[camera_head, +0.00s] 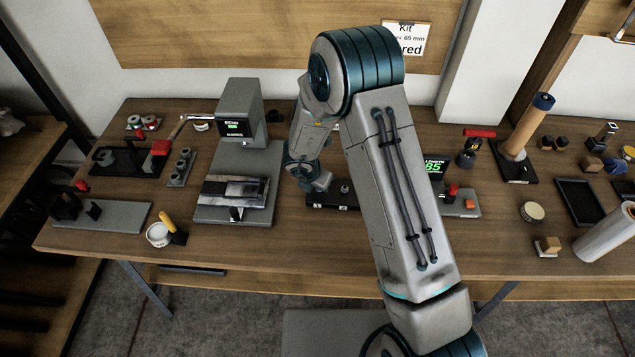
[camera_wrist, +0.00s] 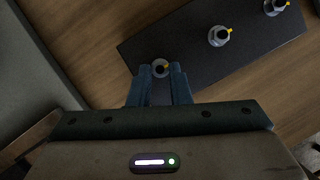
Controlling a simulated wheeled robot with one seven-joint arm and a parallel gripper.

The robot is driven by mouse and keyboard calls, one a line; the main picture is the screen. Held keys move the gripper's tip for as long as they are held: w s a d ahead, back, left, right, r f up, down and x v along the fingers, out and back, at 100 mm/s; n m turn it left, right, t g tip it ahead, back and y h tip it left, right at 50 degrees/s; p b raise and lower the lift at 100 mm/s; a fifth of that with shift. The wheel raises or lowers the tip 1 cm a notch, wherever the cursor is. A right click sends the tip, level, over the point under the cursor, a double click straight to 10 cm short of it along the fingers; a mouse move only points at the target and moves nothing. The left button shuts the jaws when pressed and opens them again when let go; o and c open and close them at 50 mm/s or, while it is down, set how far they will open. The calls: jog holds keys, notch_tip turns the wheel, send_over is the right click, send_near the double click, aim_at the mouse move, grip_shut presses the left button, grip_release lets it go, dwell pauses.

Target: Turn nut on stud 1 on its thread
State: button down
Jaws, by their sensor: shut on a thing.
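A dark plate (camera_wrist: 190,50) lies on the bench and carries three studs in a row. Each has a grey nut with a small yellow mark. My gripper (camera_wrist: 160,70) is shut on the nut (camera_wrist: 161,66) at the plate's left end in the wrist view, one finger on each side; I take this as the nut on stud 1. The middle nut (camera_wrist: 219,36) and the far nut (camera_wrist: 275,6) stand free. In the head view my arm hides part of the plate (camera_head: 318,199), and the held nut cannot be seen there.
A grey machine (camera_head: 240,165) with a small screen stands just left of the plate. A length gauge (camera_head: 460,202) with a green display stands to the right, partly behind my arm. Trays and small parts cover both ends of the bench (camera_head: 300,250); its front strip is mostly clear.

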dwell(0.4)
jog(key=c, duration=1.3)
grip_release()
jog(key=shift+c, duration=0.2)
jog(key=shift+r, duration=0.1)
jog(key=v, duration=1.3)
jog(key=shift+r, duration=0.25)
jog(key=shift+s+a, duration=0.1)
